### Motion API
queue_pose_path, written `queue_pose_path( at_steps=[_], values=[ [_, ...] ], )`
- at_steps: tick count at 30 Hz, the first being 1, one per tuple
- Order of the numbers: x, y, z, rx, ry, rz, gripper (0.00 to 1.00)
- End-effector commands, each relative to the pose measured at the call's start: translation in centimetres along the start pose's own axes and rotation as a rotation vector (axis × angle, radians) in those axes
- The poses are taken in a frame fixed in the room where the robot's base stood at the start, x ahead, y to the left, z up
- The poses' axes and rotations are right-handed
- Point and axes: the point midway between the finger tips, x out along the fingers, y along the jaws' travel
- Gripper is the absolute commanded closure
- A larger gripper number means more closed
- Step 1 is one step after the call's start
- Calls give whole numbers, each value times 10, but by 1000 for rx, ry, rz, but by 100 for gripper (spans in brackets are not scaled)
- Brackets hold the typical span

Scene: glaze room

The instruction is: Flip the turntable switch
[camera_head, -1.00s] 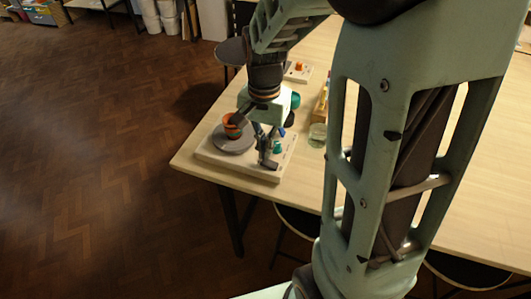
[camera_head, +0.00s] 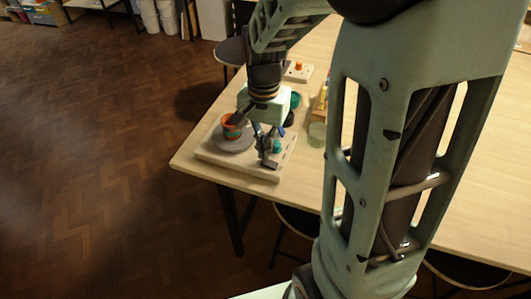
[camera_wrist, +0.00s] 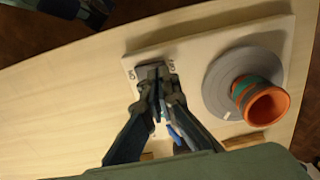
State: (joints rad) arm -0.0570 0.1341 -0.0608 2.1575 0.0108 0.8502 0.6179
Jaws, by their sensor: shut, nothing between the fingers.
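The turntable is a grey disc (camera_head: 236,145) on a pale board (camera_head: 222,163) at the table's near left corner. An orange cup with a teal band (camera_head: 231,129) stands on the disc; it also shows in the wrist view (camera_wrist: 262,103). The switch is a dark grey rocker (camera_head: 270,164) on the same board, right of the disc in the head view. In the wrist view the rocker (camera_wrist: 150,68) lies between small dark labels. My gripper (camera_wrist: 157,76) is shut and empty, its tips right at the rocker and partly covering it. I cannot tell whether they touch.
A glass jar (camera_head: 317,134) stands to the right on the wooden table (camera_head: 310,172). A small board (camera_head: 300,74) with an orange piece lies farther back. Open floor lies left.

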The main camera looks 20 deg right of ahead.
Motion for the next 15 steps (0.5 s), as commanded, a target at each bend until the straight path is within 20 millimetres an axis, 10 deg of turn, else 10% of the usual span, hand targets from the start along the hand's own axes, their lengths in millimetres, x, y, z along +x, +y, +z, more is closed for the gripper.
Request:
queue_pose_path(
  at_steps=[15],
  values=[
    [7,0,0,0,0,0,100]
  ],
)
